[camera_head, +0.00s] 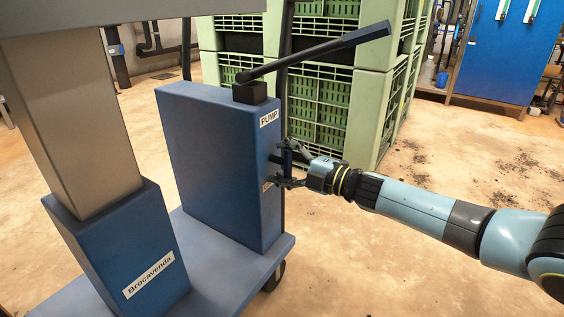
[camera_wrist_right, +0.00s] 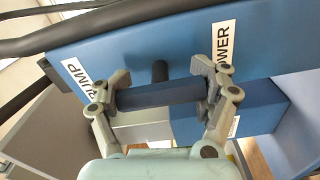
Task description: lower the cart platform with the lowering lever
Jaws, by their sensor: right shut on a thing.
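The cart (camera_head: 205,285) has a blue pump housing (camera_head: 212,160) with a PUMP label near its top. The lowering lever (camera_wrist_right: 158,95) is a short dark bar on a stem at the side of this housing, beside a label of which "OWER" (camera_wrist_right: 223,45) shows. My right gripper (camera_head: 287,165) is at that side of the housing. In the right wrist view its fingers (camera_wrist_right: 160,97) are closed on the two ends of the bar. In the head view the fingers largely hide the lever. My left gripper is not in view.
A long dark pump handle (camera_head: 315,50) slants up from the housing top, above my right arm. A grey-brown column (camera_head: 70,120) rises from a blue base (camera_head: 120,255) at the left. Green crates (camera_head: 325,100) stand behind. The floor at the right is clear.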

